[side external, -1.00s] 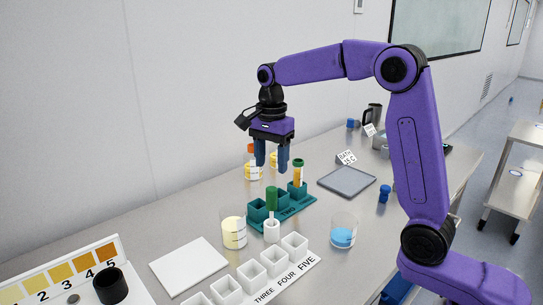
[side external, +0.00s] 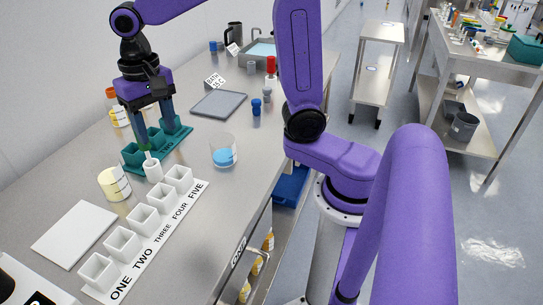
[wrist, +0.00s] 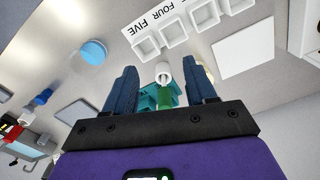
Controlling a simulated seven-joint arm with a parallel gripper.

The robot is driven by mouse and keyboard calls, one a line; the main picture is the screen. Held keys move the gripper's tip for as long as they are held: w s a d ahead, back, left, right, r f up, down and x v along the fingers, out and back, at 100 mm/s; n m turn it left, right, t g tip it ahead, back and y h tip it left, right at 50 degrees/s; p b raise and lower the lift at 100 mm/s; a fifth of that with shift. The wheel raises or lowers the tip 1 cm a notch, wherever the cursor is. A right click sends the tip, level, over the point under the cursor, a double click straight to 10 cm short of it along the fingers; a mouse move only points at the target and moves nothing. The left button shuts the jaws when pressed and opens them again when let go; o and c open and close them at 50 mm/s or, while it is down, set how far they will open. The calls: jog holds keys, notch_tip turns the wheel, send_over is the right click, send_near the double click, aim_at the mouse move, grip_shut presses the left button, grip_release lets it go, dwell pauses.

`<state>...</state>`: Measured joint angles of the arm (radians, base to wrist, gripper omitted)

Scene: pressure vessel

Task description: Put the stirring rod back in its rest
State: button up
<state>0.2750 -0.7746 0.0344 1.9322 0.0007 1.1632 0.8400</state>
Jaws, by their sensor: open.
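My gripper (side external: 154,130) points down over the rack and is open, one finger close to the green handle. The fingers partly hide the rack and handle; contact is unclear.
A row of white square cups (side external: 145,218) on a numbered strip stands in front. A beaker with yellow liquid (side external: 114,184) is left, a beaker with blue liquid (side external: 223,152) right. A white tile (side external: 74,234) lies front left, a grey tray (side external: 219,104) behind.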

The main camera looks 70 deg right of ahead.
jog(key=s+d+f+n, duration=0.2)
jog(key=s+f+n, duration=0.1)
jog(key=s+n, duration=0.5)
jog(key=s+d+f+n, duration=0.3)
jog(key=s+n, duration=0.5)
jog(key=s, duration=0.6)
jog(key=shift+s+d+n, duration=0.15)
jog(key=shift+s+n, duration=0.15)
jog(key=shift+s, duration=0.05)
